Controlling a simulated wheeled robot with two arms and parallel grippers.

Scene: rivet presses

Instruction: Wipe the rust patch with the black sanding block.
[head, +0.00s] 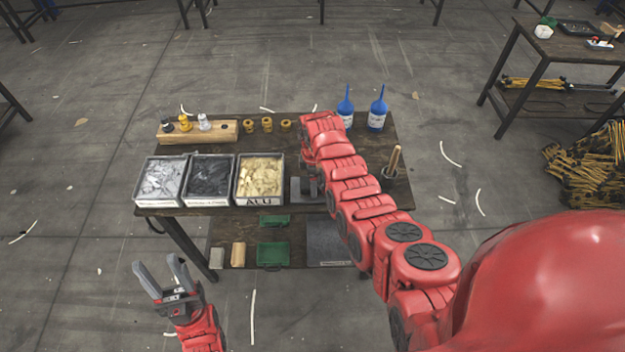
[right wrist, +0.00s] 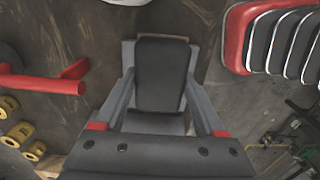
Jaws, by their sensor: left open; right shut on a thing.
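The black sanding block (right wrist: 160,75) is between the two grey fingers of my right gripper (right wrist: 160,88) in the right wrist view, and the gripper is shut on it. In the head view my right arm reaches over the dark table (head: 290,208), its end near the back edge; the arm hides the gripper and block. I cannot make out the rust patch in either view; the arm or block may cover it. My left gripper (head: 160,280) is open and empty at the lower left, in front of the table and away from it.
Three bins of silver (head: 163,178), black (head: 209,178) and brass-coloured pieces (head: 260,176) stand at the left. Behind are a wooden rack (head: 190,135), brass spools (head: 267,125) and blue bottles (head: 377,112). A handled tool (head: 394,162) stands at right. Green trays (head: 272,255) sit below.

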